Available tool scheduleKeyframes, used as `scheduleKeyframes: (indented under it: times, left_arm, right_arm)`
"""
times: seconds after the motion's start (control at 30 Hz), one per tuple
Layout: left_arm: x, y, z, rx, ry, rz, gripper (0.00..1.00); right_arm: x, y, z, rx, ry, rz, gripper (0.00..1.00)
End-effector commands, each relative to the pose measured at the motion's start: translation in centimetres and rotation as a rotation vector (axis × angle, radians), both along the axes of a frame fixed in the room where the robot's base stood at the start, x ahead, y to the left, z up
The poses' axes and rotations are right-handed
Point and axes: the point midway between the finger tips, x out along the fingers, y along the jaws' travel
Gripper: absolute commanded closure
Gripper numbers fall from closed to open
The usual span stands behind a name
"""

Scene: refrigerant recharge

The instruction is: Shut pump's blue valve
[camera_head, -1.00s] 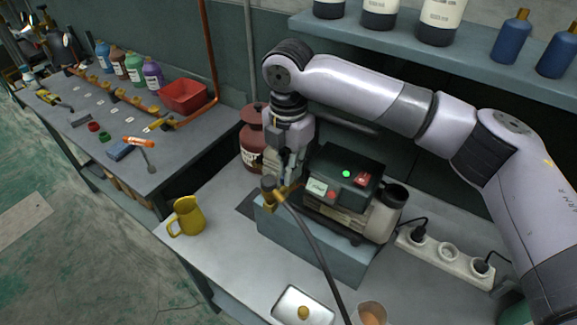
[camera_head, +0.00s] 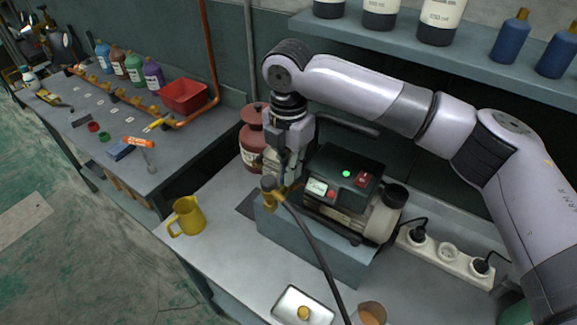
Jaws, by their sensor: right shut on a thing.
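The pump (camera_head: 345,195) sits on a blue-grey block on the bench, with a lit green button, a red switch and a small display on its top. A brass fitting (camera_head: 269,187) with a dark hose (camera_head: 318,250) stands at its left end. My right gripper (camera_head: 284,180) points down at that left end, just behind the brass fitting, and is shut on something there. The fingers hide what they hold; I cannot make out the blue valve. My left gripper is not in view.
A yellow jug (camera_head: 187,217) stands left of the pump. A white tray (camera_head: 289,305) and a cup (camera_head: 369,314) are at the front. A red-brown cylinder (camera_head: 250,140) stands behind my gripper, and a power strip (camera_head: 449,262) lies at right.

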Motion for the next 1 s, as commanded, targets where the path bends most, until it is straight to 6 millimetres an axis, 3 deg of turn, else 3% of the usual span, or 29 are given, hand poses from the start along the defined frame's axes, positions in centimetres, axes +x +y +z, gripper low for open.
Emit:
scheduleKeyframes:
  times: [0.7,1.0]
  left_arm:
    - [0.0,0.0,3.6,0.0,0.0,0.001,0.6]
    - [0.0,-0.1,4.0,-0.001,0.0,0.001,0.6]
  right_arm:
    - [0.0,0.1,0.3,0.003,0.0,-0.213,1.0]
    - [0.0,0.0,0.1,0.002,-0.002,-0.263,1.0]
